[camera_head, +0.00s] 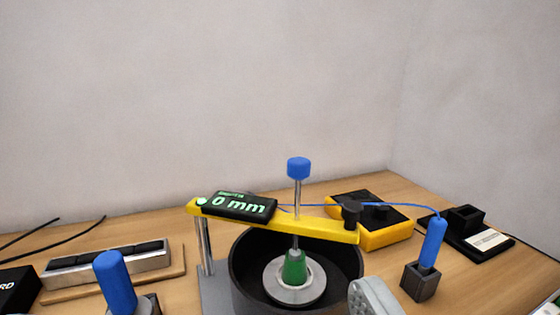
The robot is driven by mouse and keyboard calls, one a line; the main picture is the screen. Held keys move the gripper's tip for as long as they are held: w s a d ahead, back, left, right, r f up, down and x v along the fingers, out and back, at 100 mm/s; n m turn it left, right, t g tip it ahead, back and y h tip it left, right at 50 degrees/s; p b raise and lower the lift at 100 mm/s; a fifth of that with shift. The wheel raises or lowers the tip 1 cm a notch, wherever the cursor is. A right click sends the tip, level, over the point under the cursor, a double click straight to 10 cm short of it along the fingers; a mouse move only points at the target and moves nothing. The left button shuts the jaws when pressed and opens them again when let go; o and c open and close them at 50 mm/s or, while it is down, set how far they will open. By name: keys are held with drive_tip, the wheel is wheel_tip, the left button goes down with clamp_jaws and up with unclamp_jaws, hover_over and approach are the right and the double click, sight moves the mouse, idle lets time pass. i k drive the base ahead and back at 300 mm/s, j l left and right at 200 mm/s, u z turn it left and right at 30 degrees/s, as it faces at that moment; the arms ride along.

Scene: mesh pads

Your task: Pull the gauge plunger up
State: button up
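The gauge plunger is a thin metal rod (297,197) with a blue knob (298,167) on top. It stands upright through a yellow arm (318,228). A black display (240,206) on the arm reads "0 mm" in green. Below the arm, the rod meets a green tip (294,268) over a pale round disc (272,287) inside a dark round bowl (245,270). I cannot tell whether the tip touches the disc. The fingers of my gripper cannot be made out, and nothing is seen holding the knob.
A blue-handled probe (433,242) stands in a dark holder right of the bowl, wired to a yellow-black box (368,222). A blue cylinder (115,283) is at front left. A grey dotted object (372,297) is at the bottom edge. Space around the knob is clear.

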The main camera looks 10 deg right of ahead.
sight(299, 169)
drive_tip(key=k+j+u, duration=0.1)
drive_tip(key=j, duration=0.85)
drive_tip(key=j+u, duration=0.1)
drive_tip(key=j, duration=0.8)
